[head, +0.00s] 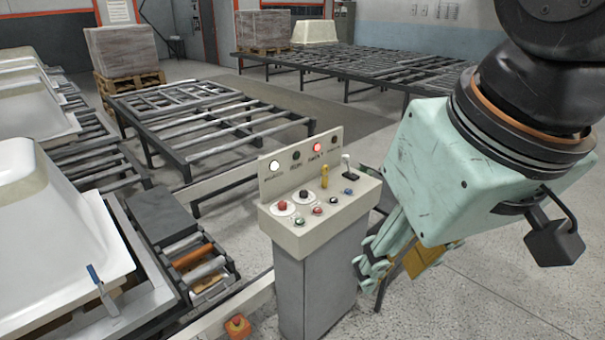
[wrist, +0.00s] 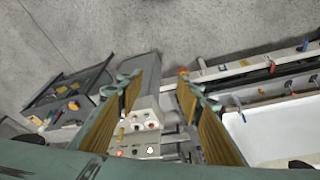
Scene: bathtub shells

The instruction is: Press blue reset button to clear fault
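The blue button (head: 347,191) sits at the right end of the sloped top of a beige control console (head: 312,255). The console also shows in the wrist view (wrist: 147,72), between my fingers, but I cannot single out the blue button there. My mint-green gripper (head: 368,268) hangs to the right of the console in the head view, pointing down and left. It is apart from the buttons. In the wrist view my gripper (wrist: 157,84) has its two fingers spread, with nothing held between them.
A white lamp and a red lamp (head: 317,147) are lit. White tub shells (head: 50,240) stand left.

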